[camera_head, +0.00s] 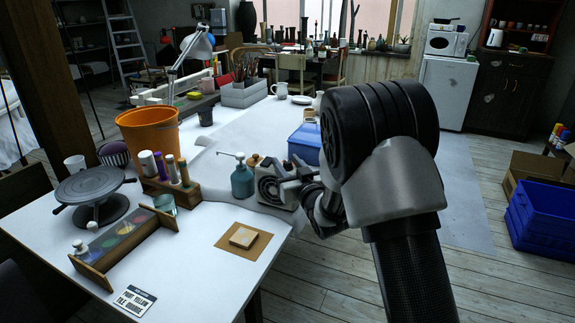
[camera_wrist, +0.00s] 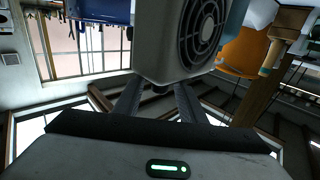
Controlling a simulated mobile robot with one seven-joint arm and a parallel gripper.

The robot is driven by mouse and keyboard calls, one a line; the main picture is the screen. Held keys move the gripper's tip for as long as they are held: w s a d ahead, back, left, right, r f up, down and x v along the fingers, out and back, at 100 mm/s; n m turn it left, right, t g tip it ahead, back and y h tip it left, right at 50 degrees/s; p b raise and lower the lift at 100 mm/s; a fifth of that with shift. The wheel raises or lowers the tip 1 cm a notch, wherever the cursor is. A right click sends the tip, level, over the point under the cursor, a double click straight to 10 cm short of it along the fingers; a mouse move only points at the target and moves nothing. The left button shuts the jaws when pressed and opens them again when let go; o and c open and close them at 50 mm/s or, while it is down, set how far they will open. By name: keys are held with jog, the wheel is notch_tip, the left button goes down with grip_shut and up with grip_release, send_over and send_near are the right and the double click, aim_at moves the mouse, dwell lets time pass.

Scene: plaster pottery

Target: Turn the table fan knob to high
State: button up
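The table fan (camera_head: 271,187) is a small off-white box with a round dark grille, near the right edge of the white table in the head view. In the wrist view the fan (camera_wrist: 165,45) fills the top middle, seen upside down, with its grille to the right. A small dark knob (camera_wrist: 160,89) shows at the fan's near edge. My gripper (camera_wrist: 157,86) has its two dark fingers apart, one on each side of the knob, with nothing clearly clamped. In the head view my gripper (camera_head: 297,178) is close against the fan's right side. The knob's setting cannot be read.
A teal pump bottle (camera_head: 242,178) stands just left of the fan. A blue crate (camera_head: 305,143) is behind it. A wooden bottle rack (camera_head: 172,188), an orange bucket (camera_head: 150,137) and a tile on a brown board (camera_head: 225,243) are on the white table (camera_head: 205,275).

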grip_shut()
